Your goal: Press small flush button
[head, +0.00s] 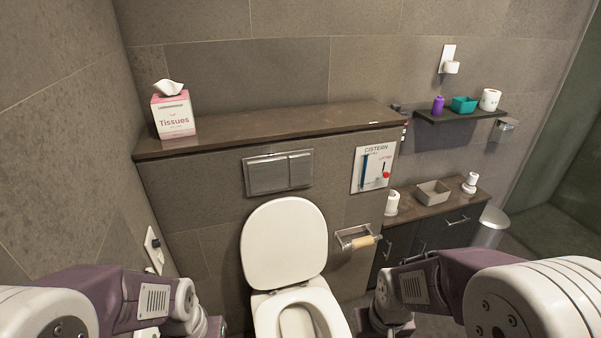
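A metal flush plate (248,178) is set in the tiled wall above the toilet. It has a wider button (268,175) on the left and a small flush button (300,168) on the right. Both faces look flat and are unobstructed. My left arm comes in at the bottom left and my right arm at the bottom right, both well below the plate. Neither arm touches the plate. The fingers of both grippers are not visible; only arm and wrist parts show at the lower edge.
The raised toilet lid (284,243) stands below the plate, above the open bowl (300,315). A ledge (270,125) above holds a tissue box (174,115). A cistern sign (373,167) and paper holder (357,238) are to the right. The space before the plate is clear.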

